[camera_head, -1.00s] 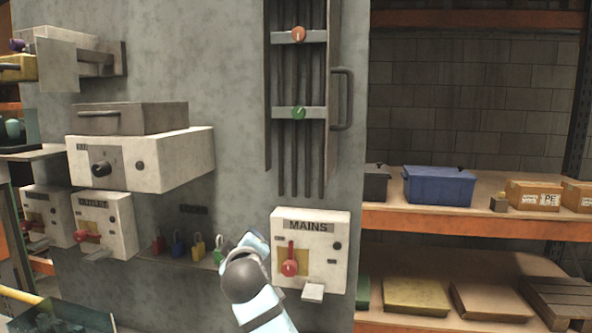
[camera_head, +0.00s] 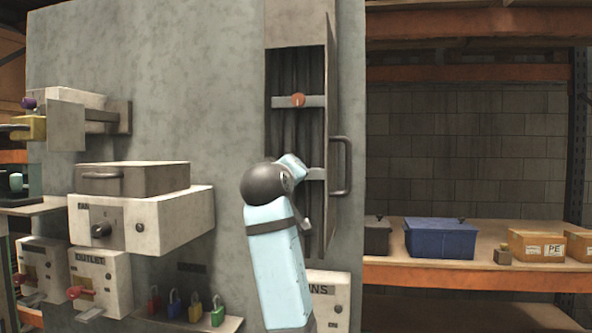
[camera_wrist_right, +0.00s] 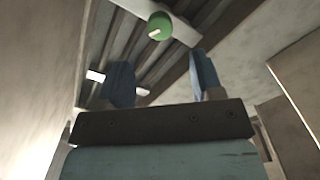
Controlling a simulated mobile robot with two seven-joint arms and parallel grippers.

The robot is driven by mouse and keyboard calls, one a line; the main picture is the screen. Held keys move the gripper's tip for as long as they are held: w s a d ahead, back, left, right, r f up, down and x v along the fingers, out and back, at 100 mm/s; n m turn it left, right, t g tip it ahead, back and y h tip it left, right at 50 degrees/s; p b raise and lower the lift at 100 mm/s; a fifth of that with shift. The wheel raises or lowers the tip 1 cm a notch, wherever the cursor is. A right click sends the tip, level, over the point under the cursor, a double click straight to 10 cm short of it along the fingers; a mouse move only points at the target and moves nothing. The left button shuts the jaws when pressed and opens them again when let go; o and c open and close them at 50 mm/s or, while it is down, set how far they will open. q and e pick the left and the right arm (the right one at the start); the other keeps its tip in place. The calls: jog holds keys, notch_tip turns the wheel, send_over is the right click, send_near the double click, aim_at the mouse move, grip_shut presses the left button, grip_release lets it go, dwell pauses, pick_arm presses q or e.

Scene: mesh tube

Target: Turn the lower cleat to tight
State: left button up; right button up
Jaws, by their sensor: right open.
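The lower cleat is a green round knob (camera_wrist_right: 159,25) with a white pointer mark, set on a pale crossbar (camera_wrist_right: 178,22) over dark vertical cables. In the head view the knob is hidden behind my right arm; the end of its crossbar (camera_head: 317,174) shows. My right gripper (camera_wrist_right: 160,70) is open and empty, its two blue fingers apart. The knob lies beyond the fingertips, between them in the picture, with a visible gap. The upper cleat, an orange knob (camera_head: 298,100), sits higher in the same channel. My left gripper is out of view.
An open cover with a grey handle (camera_head: 342,165) stands along the channel's right side. A MAINS box (camera_head: 328,296) is below. At left are a white switch box (camera_head: 140,225), an OUTLET box (camera_head: 98,285) and several padlocks (camera_head: 174,303).

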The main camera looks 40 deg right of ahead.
jog(key=p+x, duration=0.2)
jog(key=x, duration=0.5)
jog(key=shift+w+d, duration=0.2)
jog(key=shift+w, duration=0.05)
jog(key=shift+c, duration=0.5)
jog(key=c, duration=0.8)
